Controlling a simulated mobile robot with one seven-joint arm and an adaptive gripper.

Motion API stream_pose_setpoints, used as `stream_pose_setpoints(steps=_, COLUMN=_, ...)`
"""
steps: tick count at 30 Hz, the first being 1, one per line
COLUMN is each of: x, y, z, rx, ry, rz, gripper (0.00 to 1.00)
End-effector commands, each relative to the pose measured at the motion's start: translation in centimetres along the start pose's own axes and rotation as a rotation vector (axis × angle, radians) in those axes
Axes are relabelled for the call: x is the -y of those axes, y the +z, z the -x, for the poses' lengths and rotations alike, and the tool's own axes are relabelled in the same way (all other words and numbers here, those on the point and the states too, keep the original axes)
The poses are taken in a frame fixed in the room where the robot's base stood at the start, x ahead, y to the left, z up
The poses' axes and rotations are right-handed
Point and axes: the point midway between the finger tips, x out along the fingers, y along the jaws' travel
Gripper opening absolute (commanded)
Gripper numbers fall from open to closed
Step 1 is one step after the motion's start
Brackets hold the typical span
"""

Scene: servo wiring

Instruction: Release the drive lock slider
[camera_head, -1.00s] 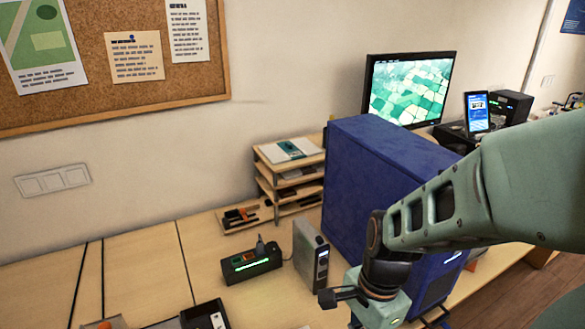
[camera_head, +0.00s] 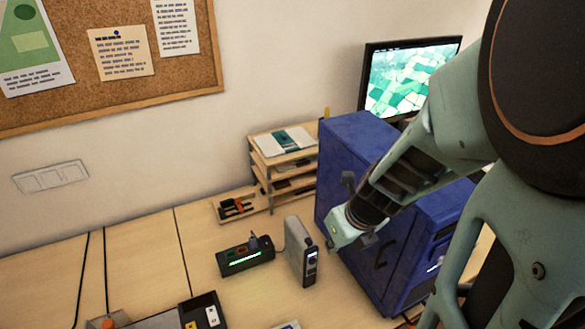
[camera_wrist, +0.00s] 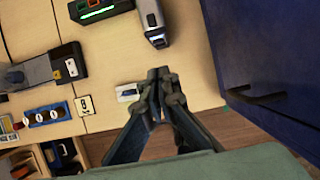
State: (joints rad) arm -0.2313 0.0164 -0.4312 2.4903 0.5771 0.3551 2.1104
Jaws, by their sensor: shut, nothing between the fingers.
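No drive lock slider can be made out for certain. A slim grey upright unit (camera_head: 300,252) with a dark front strip stands on the desk, left of the blue cabinet (camera_head: 345,165); its top end shows in the wrist view (camera_wrist: 152,22). In the wrist view my gripper (camera_wrist: 160,75) is shut and empty, its tips appearing over the desk's front edge, below the grey unit in the picture and apart from it. In the head view my wrist overlaps the cabinet's front, right of the unit; the fingertips cannot be made out.
A black box with green lights (camera_head: 245,256) sits left of the unit. The cabinet has a black handle (camera_wrist: 255,97). A small white and blue card (camera_wrist: 128,92) lies near the desk edge. A black tray (camera_head: 203,310) stands farther left. Bare desk lies between.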

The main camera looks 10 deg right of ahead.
Motion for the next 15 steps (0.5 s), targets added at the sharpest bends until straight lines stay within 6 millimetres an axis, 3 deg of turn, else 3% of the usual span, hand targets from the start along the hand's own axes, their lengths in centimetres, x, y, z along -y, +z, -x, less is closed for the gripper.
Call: stream_pose_setpoints(steps=15, x=0.0, y=-0.1, z=-1.1, rx=0.000, ry=-0.001, rz=-0.001, gripper=0.00)
